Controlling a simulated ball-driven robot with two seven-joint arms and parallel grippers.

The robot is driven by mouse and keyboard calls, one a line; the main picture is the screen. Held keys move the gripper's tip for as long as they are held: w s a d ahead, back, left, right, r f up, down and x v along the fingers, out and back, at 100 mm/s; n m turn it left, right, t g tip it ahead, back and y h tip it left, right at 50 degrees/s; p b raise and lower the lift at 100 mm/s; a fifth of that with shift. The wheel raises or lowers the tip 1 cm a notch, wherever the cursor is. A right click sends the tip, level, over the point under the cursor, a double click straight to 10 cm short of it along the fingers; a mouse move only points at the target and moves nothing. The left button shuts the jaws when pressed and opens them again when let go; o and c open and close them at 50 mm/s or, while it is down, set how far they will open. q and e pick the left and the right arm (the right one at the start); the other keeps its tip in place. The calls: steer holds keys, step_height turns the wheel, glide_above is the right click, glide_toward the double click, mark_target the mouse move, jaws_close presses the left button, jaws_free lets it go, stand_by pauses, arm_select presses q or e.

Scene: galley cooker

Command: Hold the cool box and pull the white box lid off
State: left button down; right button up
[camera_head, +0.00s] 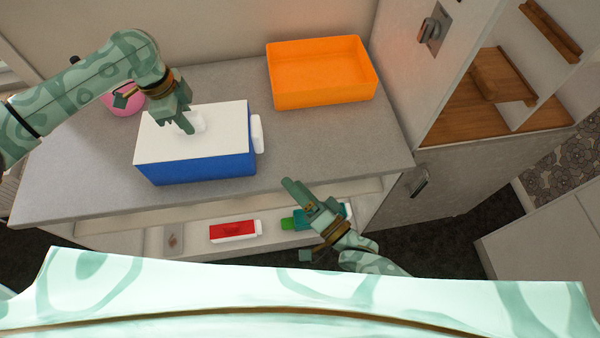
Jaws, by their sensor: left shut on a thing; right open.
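The cool box (210,169) is blue and stands on the grey counter. The white box lid (165,145) lies flat on top of it, and a white handle (257,134) shows at the box's right side. My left gripper (191,128) comes down over the lid and is shut on a small white raised grip near the lid's middle. The fingers partly hide this grip. My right gripper (296,190) is open and empty, in front of the counter's edge, to the right of and below the cool box, apart from it.
An orange open bin (320,95) stands at the counter's back right. A pink round thing (124,102) is partly hidden behind my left arm. A red-and-white thing (234,231) and a green one (290,223) lie on the lower shelf. A tall cabinet stands at right.

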steer(key=w+a+m, duration=0.1)
steer(key=w+a, duration=0.2)
steer(key=w+a+m+g, duration=0.1)
steer(key=w+a, duration=0.2)
steer(key=w, duration=0.1)
steer(key=w+a+m+g, duration=0.1)
steer(key=w+a+m, duration=0.1)
steer(key=w+a, duration=0.1)
steer(key=shift+w+a, duration=0.15)
steer(key=shift+w, duration=0.45)
steer(key=c, duration=0.8)
steer(key=shift+f, duration=0.1)
steer(key=shift+c, duration=0.2)
